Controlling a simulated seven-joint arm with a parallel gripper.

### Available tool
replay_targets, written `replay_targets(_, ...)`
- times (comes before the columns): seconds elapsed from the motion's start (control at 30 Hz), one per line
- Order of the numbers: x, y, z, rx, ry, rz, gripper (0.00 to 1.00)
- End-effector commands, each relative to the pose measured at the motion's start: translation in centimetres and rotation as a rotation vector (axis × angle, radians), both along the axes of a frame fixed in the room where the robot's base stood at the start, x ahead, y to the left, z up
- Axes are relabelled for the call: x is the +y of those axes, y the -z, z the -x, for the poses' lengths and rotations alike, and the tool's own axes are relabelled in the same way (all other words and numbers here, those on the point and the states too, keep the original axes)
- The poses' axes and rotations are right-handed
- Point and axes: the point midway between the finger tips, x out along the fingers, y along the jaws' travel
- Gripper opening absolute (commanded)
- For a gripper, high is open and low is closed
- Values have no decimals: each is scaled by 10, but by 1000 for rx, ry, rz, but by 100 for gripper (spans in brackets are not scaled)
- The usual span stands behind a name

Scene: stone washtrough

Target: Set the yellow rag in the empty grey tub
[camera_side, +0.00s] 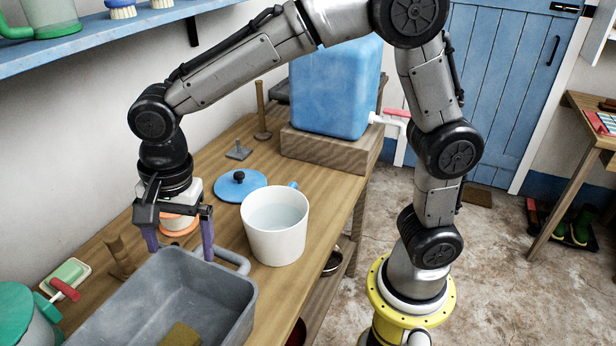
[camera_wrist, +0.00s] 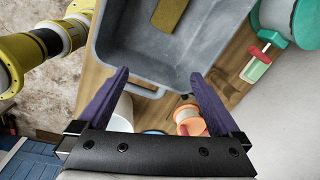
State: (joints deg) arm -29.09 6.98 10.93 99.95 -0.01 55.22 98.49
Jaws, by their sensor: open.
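The grey tub (camera_side: 216,318) stands on the wooden bench at the lower left of the side view, cut off by the bottom edge. It also shows at the top of the wrist view (camera_wrist: 142,68). The yellow rag (camera_side: 182,335) lies on the tub's floor, partly out of frame; in the wrist view the rag (camera_wrist: 169,13) is a flat yellow-brown patch. My gripper (camera_side: 180,246) points down at the tub's back rim, jaws apart. In the wrist view my gripper (camera_wrist: 160,73) has nothing between its fingers, and the rag lies beyond the fingertips.
A white pot (camera_side: 276,232) of water stands right of the tub, with a blue lid (camera_side: 240,184) behind it. An orange-and-white object (camera_wrist: 190,120) sits close behind the tub. A soap dish (camera_side: 68,274) and green container (camera_side: 25,318) are left. A blue tank (camera_side: 335,90) stands behind.

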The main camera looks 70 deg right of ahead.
Motion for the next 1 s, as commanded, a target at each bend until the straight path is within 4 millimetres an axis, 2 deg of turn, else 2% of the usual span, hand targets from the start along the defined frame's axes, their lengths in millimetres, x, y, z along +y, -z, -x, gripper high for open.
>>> replay_targets(0.03, -26, -18, 10, -39, -76, -2, 100)
replay_targets(0.2, -93, -54, 50, -161, -382, 45, 100)
replay_targets(0.37, -144, -68, 101, -266, -664, 140, 100)
replay_targets(0.5, -174, -65, 144, -333, -887, 251, 100)
replay_targets(0.6, -186, -60, 166, -358, -1010, 324, 100)
replay_targets(0.7, -193, -55, 181, -370, -1094, 377, 100)
replay_targets(0.83, -196, -51, 188, -373, -1146, 407, 100)
replay_targets(1.0, -196, -50, 189, -372, -1155, 410, 100)
